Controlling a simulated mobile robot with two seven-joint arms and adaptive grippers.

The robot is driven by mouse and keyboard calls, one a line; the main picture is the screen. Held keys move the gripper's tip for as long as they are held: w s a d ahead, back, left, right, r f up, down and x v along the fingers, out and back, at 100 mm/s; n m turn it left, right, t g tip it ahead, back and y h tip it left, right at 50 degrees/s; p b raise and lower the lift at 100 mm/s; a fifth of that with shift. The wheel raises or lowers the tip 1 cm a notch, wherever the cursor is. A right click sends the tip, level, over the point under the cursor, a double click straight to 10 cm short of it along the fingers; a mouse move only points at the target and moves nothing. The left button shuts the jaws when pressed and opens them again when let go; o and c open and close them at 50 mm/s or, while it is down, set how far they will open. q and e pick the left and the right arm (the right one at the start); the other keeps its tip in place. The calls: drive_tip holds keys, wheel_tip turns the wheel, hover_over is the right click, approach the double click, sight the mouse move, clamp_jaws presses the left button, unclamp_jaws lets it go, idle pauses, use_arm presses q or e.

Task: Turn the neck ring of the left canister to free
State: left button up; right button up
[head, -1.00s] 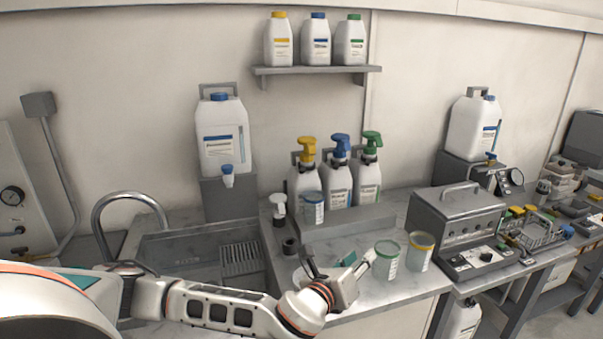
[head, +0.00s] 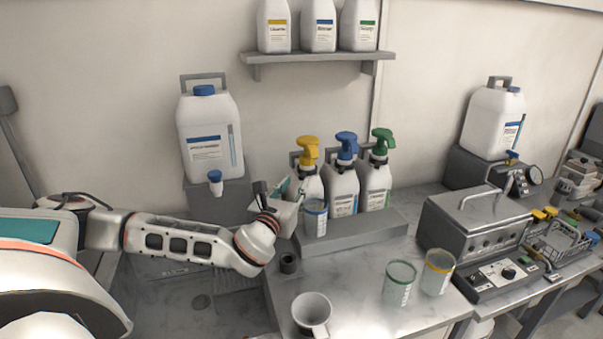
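The left canister (head: 207,140) is a large white jug with a blue cap on top, a grey handle, a label and a blue tap (head: 215,183) low at its front. It stands upright on a grey stand against the wall at the left. A similar right canister (head: 493,120) stands on a dark unit at the right. My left gripper (head: 279,187) is right of and slightly below the left canister, apart from it, in front of the yellow-headed spray bottle (head: 310,170). Its fingers look spread, with nothing clearly held. A neck ring is too small to make out. My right gripper is out of view.
A blue-headed (head: 342,180) and a green-headed spray bottle (head: 378,175) stand on a grey step, with a labelled cup (head: 315,218) in front. A white mug (head: 311,313) and two tubs (head: 399,283) stand on the counter. A sink (head: 203,302) lies below my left arm.

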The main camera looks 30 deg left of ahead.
sight(304, 171)
use_arm(q)
drive_tip(key=shift+p+x, duration=0.4)
drive_tip(key=shift+x, duration=2.8)
drive_tip(key=shift+s, duration=0.1)
clamp_jaws()
